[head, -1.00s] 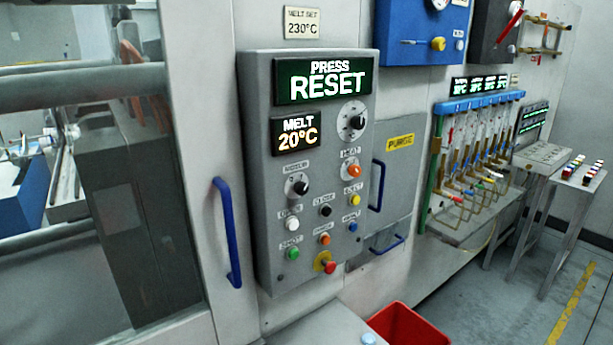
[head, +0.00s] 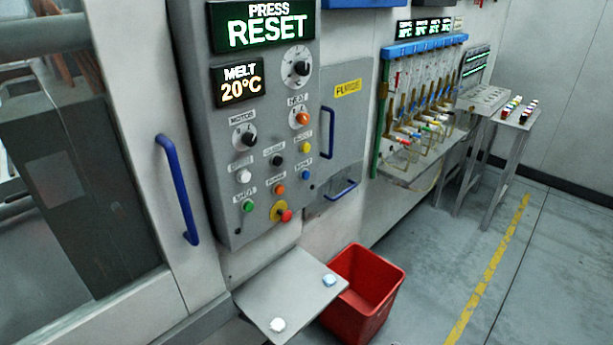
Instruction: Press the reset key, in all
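The grey control panel (head: 205,150) fills the upper middle of the head view. Its upper screen (head: 262,24) reads "PRESS RESET" in white on green, and a smaller screen (head: 239,82) reads "MELT 20°C". A blue button (head: 305,174) sits at the panel's lower right; the small label above it is too blurred to read surely. Other buttons around it are yellow (head: 305,148), black (head: 277,160), white (head: 243,176), orange (head: 279,189) and green (head: 248,206). A red knob on a yellow base (head: 284,214) is at the bottom. Neither of my grippers is in view.
A metal shelf (head: 290,290) with two small pale pieces juts out below the panel, beside a red bin (head: 372,290). A blue door handle (head: 176,190) is on the left. A rack of coloured hoses (head: 425,95) and a small table (head: 520,115) stand right. The floor at right is clear.

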